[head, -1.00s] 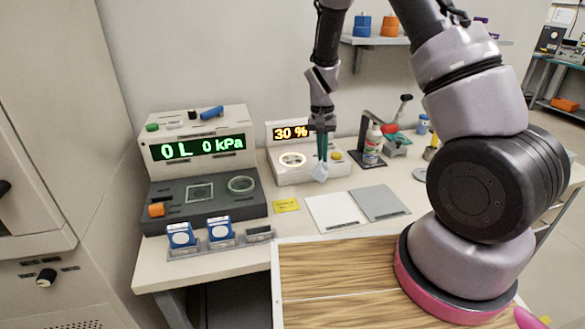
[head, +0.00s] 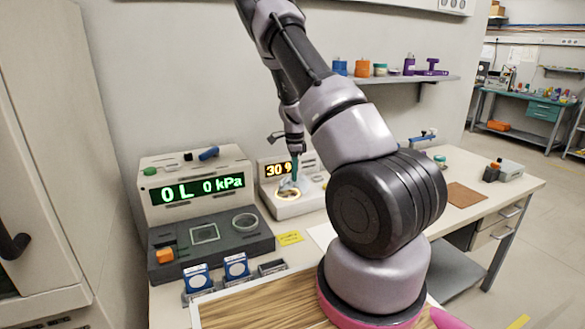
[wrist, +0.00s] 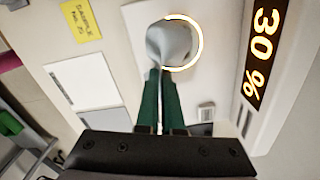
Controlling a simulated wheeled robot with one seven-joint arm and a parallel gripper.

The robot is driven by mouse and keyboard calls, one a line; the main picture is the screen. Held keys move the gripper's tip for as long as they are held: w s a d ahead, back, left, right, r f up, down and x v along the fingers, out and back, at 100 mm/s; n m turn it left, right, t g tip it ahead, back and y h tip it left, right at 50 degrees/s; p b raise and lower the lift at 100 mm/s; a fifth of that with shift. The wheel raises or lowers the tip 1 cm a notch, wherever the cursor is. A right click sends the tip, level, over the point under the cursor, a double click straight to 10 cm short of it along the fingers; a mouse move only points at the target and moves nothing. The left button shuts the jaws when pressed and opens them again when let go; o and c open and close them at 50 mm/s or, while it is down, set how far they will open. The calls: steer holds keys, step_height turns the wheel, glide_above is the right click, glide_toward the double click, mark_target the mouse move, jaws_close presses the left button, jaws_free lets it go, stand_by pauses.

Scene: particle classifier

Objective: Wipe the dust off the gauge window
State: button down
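My gripper (wrist: 160,72) has its green fingers shut on a crumpled pale grey cloth (wrist: 170,44). The cloth hangs over a round, glowing ring (wrist: 201,42) and covers most of the area inside it. In the head view the cloth (head: 288,186) is at the ring (head: 287,195) on the small white unit (head: 308,201). Contact with the surface cannot be told. The unit's orange display reads 30 % (wrist: 259,50); my arm partly hides it in the head view. No dust can be made out under the cloth.
Left of the unit stands a console with a green display (head: 197,188), a square pane (head: 205,233) and a round ring (head: 245,222). A yellow note (head: 290,238) lies in front. White and grey plates (wrist: 83,71) lie on the bench. My arm hides its middle.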

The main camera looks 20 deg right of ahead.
steer(key=shift+d+f, duration=0.1)
steer(key=shift+f, duration=2.15)
jaws_free()
